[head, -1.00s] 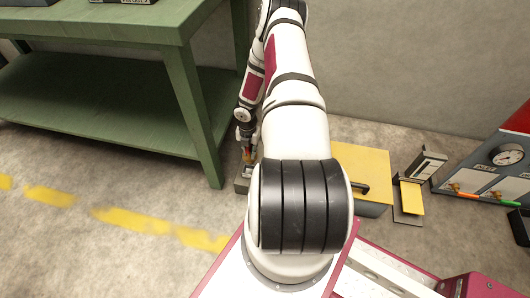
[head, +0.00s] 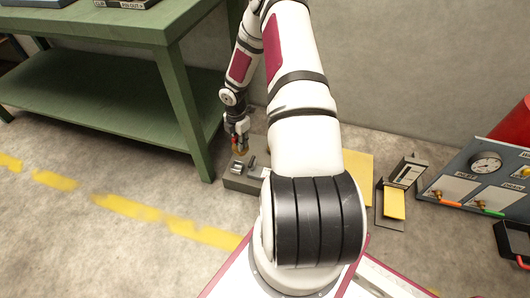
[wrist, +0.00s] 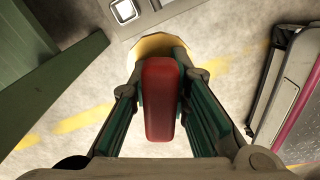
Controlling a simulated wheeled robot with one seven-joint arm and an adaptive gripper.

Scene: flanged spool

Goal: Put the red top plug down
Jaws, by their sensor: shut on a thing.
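My gripper (head: 238,132) is shut on the red top plug (wrist: 160,98). In the wrist view the red grip stands between the two fingers, with a round yellow flange (wrist: 151,43) at its far end.
A green workbench (head: 180,95) stands left of the gripper, its leg close by. Right of my arm are a yellow panel (head: 358,168), a small stand with a yellow plate (head: 394,203) and a gauge panel (head: 478,180). Open floor with a yellow dashed line (head: 125,208) lies front left.

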